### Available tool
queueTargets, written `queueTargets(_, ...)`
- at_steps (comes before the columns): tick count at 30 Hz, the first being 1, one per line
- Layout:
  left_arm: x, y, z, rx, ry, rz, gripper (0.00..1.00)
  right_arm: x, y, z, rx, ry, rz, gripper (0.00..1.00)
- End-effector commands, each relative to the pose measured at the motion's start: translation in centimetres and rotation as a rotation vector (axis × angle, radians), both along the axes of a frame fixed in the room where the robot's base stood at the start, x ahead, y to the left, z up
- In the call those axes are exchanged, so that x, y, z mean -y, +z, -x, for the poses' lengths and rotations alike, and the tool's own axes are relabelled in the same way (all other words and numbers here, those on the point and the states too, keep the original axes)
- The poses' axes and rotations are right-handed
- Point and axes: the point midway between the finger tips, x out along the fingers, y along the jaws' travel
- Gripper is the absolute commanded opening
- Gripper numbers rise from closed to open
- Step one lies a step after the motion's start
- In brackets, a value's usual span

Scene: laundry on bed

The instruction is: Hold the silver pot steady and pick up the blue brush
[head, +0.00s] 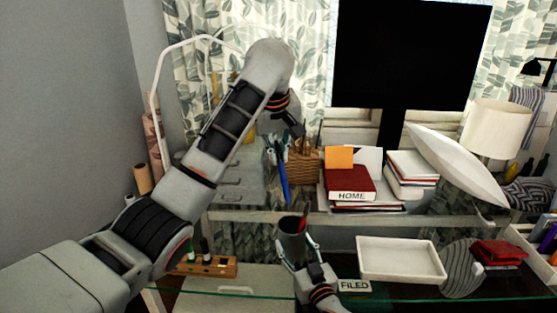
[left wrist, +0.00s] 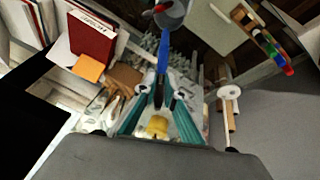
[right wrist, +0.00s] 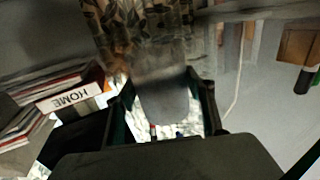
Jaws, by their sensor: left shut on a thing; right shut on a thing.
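The blue brush (head: 284,188) hangs nearly upright from my left gripper (head: 279,152), which is shut on its upper part. In the left wrist view the brush (left wrist: 163,58) runs from between the fingers toward the pot. The silver pot (head: 291,243) is a dark grey cup standing upright. The brush's lower end is just above or beside its rim; I cannot tell which. My right gripper (head: 298,257) is shut around the pot, with a finger on each side. The pot (right wrist: 163,103) fills the gap between the fingers in the right wrist view. A red item (head: 303,216) sticks out of it.
A wicker basket (head: 303,168) and books with a HOME label (head: 351,196) stand behind. A white tray (head: 401,260) and a FILED label (head: 354,286) are right of the pot. A wooden holder (head: 206,266) is left, on the glass desk.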

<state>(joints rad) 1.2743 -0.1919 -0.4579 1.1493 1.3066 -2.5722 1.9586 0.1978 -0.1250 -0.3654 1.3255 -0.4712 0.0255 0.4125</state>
Motion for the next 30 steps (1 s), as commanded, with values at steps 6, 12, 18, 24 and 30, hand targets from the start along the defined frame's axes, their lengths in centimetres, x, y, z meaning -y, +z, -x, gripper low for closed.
queueTargets(6,0.0,0.0,0.0,0.000,0.000,0.000,0.00,0.0,0.0,0.0,0.000,0.000,0.000,0.71)
queueTargets(12,0.0,0.0,0.0,0.000,0.000,0.000,0.00,0.0,0.0,0.0,0.000,0.000,0.000,0.73)
queueTargets(18,0.0,0.0,0.0,0.000,0.000,0.000,0.00,0.1,0.0,0.2,0.000,0.000,0.000,0.73)
queueTargets(24,0.0,0.0,0.0,0.000,0.000,0.000,0.00,1.1,-0.1,2.4,-0.001,-0.001,0.000,0.73)
queueTargets(30,0.0,0.0,0.0,0.000,0.000,0.000,0.00,2.6,-0.1,6.3,-0.001,0.001,0.002,0.73)
